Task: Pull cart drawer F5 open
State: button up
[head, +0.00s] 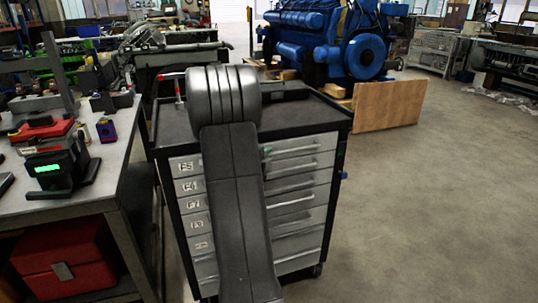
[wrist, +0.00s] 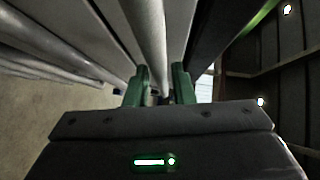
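The tool cart (head: 340,110) stands in the middle of the head view with a column of grey drawers. The label F5 marks the top drawer (head: 300,146), which looks flush with the drawers below. My arm crosses the cart front and hides the drawers' middle. A bit of my gripper (head: 267,152) shows green at the top drawer's handle (head: 292,150). In the wrist view, the green fingers of my gripper (wrist: 159,88) stand close on both sides of a round bar handle (wrist: 150,40), with little gap, and appear shut on it.
More bar handles (wrist: 60,55) run alongside in the wrist view. A workbench (head: 60,205) with tools stands left of the cart, with a red box (head: 65,262) below. A blue engine (head: 330,45) and wooden panel (head: 390,105) are behind. The floor at right is clear.

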jog(key=shift+x, duration=0.8)
grip_shut()
jog(key=s+d+b, duration=0.4)
jog(key=s, duration=0.9)
jog(key=s+d+b, duration=0.4)
jog(key=s, duration=0.9)
jog(key=shift+d, duration=0.25)
jog(key=shift+s+f, duration=0.1)
grip_release()
